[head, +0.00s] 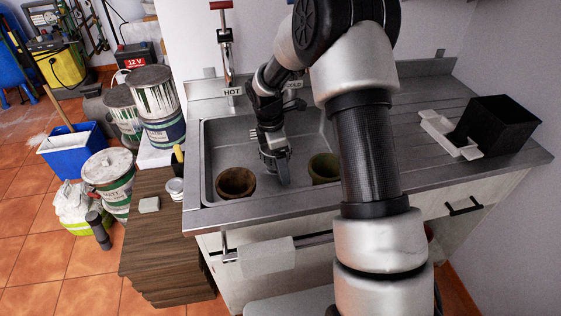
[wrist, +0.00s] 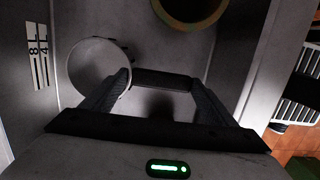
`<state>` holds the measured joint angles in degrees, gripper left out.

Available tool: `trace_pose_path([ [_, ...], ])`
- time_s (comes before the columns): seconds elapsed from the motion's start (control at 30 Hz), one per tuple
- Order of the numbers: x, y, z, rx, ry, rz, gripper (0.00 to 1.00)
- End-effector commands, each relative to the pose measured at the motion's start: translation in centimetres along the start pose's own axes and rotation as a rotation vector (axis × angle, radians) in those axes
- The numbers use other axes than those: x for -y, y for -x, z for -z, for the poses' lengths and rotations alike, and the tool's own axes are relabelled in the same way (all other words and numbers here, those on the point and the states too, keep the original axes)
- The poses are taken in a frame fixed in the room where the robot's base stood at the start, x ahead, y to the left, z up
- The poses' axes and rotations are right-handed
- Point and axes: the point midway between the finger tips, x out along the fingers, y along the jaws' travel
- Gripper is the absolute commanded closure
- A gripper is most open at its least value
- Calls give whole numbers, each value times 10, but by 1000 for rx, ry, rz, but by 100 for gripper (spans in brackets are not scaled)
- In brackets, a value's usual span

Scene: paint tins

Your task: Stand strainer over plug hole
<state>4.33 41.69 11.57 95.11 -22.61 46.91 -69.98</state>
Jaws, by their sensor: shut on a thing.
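My gripper (head: 275,158) reaches down into the sink between two pots. In the wrist view its fingers (wrist: 163,98) stand apart, with a dark bar-like thing (wrist: 164,80) between them. I take this thing to be the strainer, but its shape is mostly hidden. A pale round rim (wrist: 70,69) shows on the sink floor, partly behind one finger. It may be the plug hole's rim, but I cannot tell for certain. The head view does not show it clearly past my arm.
The sink (head: 214,160) holds a brown pot (head: 236,184) left of my gripper and an olive pot (head: 324,168) right of it; a pot rim (wrist: 190,25) shows in the wrist view. A black box (head: 500,122) and white tray (head: 440,128) stand on the drainboard.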

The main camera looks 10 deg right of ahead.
Motion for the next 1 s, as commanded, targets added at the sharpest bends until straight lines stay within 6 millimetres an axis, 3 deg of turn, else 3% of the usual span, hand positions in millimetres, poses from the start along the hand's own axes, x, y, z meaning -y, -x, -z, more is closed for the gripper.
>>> trace_pose_path([
  [0.17, 0, -2, 0, 0, 0, -2, 55],
  [0.2, 0, -3, 0, 0, 0, 0, 17],
  [0.3, 0, -3, 0, 0, 0, 0, 1],
  [0.67, 0, 3, 0, 0, 0, 0, 1],
  [0.87, -1, 34, -2, 0, 1, -4, 1],
  [1.0, -1, 68, -2, 0, -1, -5, 1],
])
